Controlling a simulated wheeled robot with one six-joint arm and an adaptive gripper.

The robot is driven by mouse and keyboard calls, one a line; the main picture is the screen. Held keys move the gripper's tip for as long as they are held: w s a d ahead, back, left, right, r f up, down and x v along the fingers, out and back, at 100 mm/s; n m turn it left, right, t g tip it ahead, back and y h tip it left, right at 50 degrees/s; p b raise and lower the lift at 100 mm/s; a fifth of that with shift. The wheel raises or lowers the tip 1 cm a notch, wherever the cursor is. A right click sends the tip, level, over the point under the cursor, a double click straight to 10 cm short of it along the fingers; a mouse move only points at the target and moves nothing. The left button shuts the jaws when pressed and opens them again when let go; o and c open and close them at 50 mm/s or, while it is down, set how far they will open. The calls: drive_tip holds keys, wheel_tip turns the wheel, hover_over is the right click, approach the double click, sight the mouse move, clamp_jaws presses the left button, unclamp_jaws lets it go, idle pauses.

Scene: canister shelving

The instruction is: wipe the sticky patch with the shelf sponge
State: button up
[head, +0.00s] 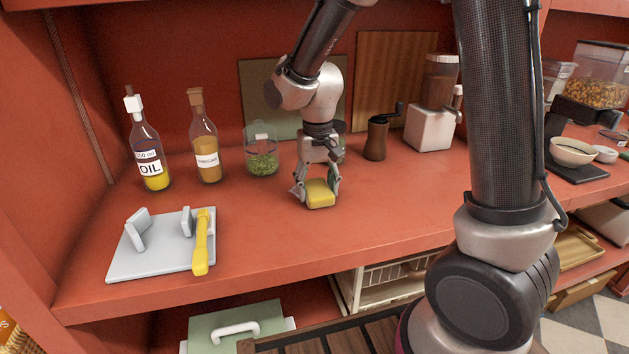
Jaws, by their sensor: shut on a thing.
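The yellow sponge (320,194) is between the fingers of my gripper (317,190), low over the red shelf (370,205) in the middle of the head view. My gripper points down and is shut on the sponge. I cannot tell whether the sponge touches the shelf surface. No sticky patch shows on the visible shelf; the sponge and gripper hide the spot beneath them.
A grey holder plate (150,262) with a yellow-handled tool (201,240) lies at front left. An oil bottle (149,150), a vinegar bottle (204,140) and a jar of green bits (262,155) stand behind. A grinder (377,138) stands behind right. Shelf right of the sponge is clear.

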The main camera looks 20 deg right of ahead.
drive_tip(key=shift+s+f, duration=0.1)
drive_tip(key=shift+s, duration=0.3)
drive_tip(key=shift+a, duration=0.15)
drive_tip(key=shift+w+a, duration=0.1)
drive_tip(key=shift+a, duration=1.2)
drive_tip(key=shift+w+r, duration=0.2)
drive_tip(key=shift+w, duration=1.75)
drive_tip(key=shift+w+f, duration=0.15)
drive_tip(key=shift+w, duration=3.25)
drive_tip(key=shift+r, duration=3)
drive_tip(key=shift+r, duration=0.1)
